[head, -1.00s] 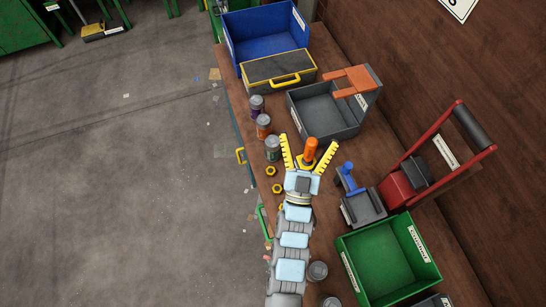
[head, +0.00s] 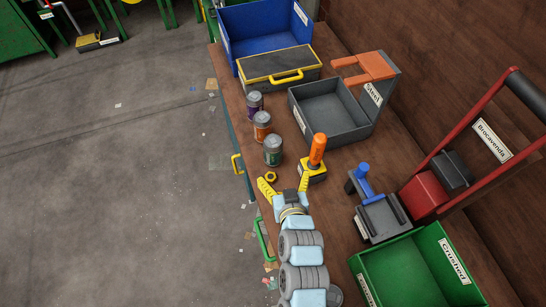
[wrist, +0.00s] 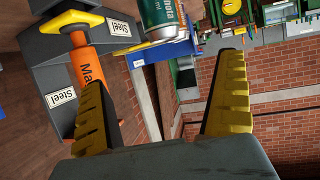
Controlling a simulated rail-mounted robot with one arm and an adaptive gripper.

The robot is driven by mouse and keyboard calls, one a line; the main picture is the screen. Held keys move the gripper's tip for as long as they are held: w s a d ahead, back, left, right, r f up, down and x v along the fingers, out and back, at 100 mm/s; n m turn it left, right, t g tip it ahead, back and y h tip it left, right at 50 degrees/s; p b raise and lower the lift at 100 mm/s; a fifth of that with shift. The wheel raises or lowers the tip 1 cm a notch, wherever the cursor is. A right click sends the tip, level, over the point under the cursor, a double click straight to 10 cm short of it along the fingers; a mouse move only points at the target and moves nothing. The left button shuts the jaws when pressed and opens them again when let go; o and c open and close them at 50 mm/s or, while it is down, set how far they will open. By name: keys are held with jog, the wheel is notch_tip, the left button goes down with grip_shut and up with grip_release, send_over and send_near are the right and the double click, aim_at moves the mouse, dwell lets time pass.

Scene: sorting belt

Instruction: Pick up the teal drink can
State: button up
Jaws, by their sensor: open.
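The teal drink can (head: 273,151) stands upright on the brown bench, nearest of a row of three cans. It has a grey top and a teal label. In the wrist view the can (wrist: 165,18) shows at the top edge, partly cut off, beyond the fingers. My gripper (head: 285,183) is open and empty, its yellow fingers spread just on the near side of the can, apart from it. In the wrist view the open fingers of my gripper (wrist: 162,72) have nothing between them.
An orange can (head: 262,127) and a purple can (head: 254,104) stand behind. An orange-handled tool (head: 316,155) stands right of the teal can. A grey bin (head: 352,136), a blue-handled tool (head: 363,179) and a green bin (head: 440,240) are to the right.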

aim_at(273, 144)
jog(key=b+x, duration=0.1)
jog(key=x, duration=0.4)
jog(key=b+x, duration=0.1)
jog(key=x, duration=0.5)
jog(key=b+x, duration=0.2)
jog(key=x, duration=0.4)
jog(key=shift+w+a+f, duration=0.1)
jog(key=shift+a+f, duration=0.1)
jog(key=shift+a, duration=0.15)
jog(key=c, duration=0.9)
